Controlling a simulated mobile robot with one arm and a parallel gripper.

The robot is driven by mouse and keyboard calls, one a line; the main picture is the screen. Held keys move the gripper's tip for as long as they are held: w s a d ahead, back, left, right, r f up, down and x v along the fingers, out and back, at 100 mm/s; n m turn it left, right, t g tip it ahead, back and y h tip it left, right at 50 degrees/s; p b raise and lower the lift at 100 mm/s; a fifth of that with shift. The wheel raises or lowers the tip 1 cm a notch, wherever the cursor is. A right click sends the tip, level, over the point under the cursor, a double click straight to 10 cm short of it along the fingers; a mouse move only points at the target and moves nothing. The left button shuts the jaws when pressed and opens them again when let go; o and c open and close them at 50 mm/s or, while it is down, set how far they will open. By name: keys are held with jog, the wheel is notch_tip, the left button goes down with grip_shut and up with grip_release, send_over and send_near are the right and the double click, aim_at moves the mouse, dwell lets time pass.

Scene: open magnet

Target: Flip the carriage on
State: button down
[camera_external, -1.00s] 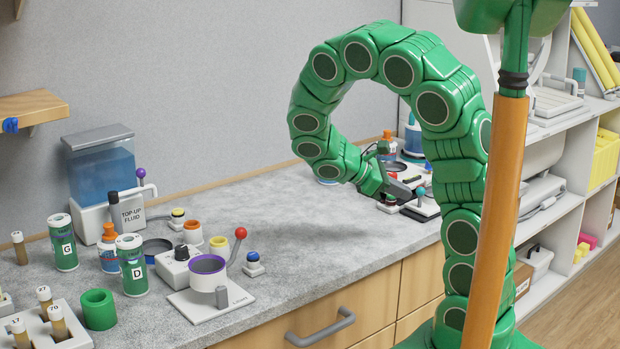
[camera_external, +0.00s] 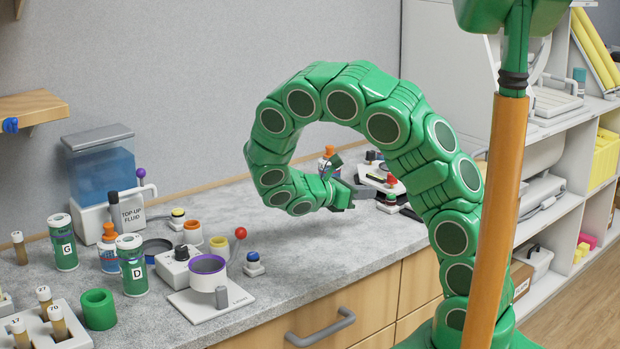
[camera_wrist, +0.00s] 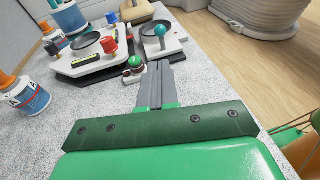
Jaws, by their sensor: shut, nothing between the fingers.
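No part is labelled as the carriage, so I cannot tell which one it is. In the wrist view a white unit with a black dish (camera_wrist: 88,44) and a red knob (camera_wrist: 109,45) stands ahead to the left. A second white unit with a teal knob (camera_wrist: 160,31) stands ahead. A small round switch (camera_wrist: 134,63) with a green top sits on the counter just left of my fingertips. My gripper (camera_wrist: 159,66) is shut and empty, its grey fingers pointing at these units. In the external view my gripper (camera_external: 346,198) is over the counter, left of the units, which my arm partly hides.
An orange-capped bottle (camera_wrist: 28,95) stands at the left in the wrist view. The counter (camera_external: 320,240) between is clear.

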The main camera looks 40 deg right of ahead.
dwell(0.3)
jog(key=x, duration=1.4)
dwell(0.3)
jog(key=shift+d, duration=2.85)
jog(key=shift+s+d, duration=0.1)
jog(key=shift+d, duration=0.1)
jog(key=shift+s, duration=0.1)
jog(key=v, duration=1.4)
jog(key=shift+w+a, duration=0.25)
jog(key=shift+w, duration=0.1)
